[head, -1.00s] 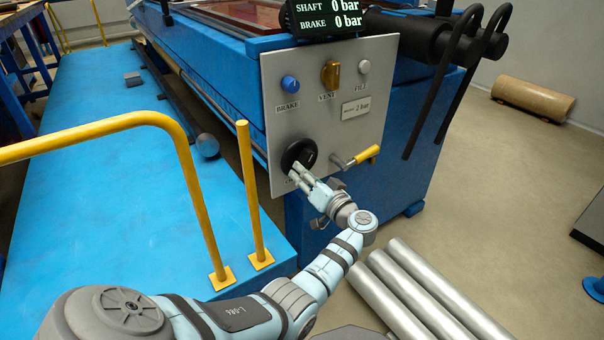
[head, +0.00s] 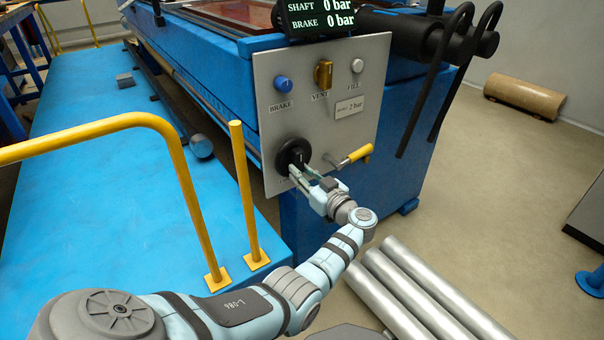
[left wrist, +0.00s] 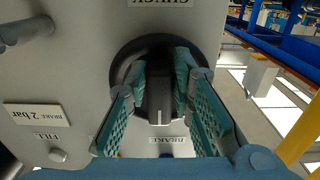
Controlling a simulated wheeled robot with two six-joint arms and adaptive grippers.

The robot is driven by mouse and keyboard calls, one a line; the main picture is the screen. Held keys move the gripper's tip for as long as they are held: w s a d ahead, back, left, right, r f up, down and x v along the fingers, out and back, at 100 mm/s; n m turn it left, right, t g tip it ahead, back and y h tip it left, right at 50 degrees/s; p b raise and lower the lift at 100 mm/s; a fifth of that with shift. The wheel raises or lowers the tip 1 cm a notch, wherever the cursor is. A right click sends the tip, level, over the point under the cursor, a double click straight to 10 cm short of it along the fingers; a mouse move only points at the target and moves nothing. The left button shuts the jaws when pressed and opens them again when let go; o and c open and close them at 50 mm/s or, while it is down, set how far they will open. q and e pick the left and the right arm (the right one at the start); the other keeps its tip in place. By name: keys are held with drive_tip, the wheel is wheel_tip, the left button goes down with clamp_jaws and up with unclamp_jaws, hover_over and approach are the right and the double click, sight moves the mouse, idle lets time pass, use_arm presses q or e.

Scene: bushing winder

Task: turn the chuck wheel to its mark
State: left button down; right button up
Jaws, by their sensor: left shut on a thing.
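The chuck wheel is a round black knob (head: 290,151) low on the grey panel (head: 370,70). In the left wrist view the wheel (left wrist: 130,62) shows a raised grip bar with a white line at its end, which points toward the upside-down BRAKE label (left wrist: 170,140). My left gripper (head: 298,172) is at the wheel; in the left wrist view its teal fingers (left wrist: 160,95) stand on both sides of the bar, shut on it. The label at the wheel is partly hidden by the gripper in the head view. My right gripper is not in view.
A yellow-handled lever (head: 354,156) sticks out just right of the wheel. A blue button (head: 281,84), a brass vent knob (head: 323,74) and a fill button (head: 357,66) are above. The display (head: 318,15) reads 0 bar twice. A yellow rail (head: 185,180) stands left; metal rollers (head: 420,290) lie below.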

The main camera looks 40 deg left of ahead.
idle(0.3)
use_arm(q)
drive_tip(key=c, duration=1.4)
unclamp_jaws()
drive_tip(key=v, duration=0.7)
drive_tip(key=shift+d, duration=0.3)
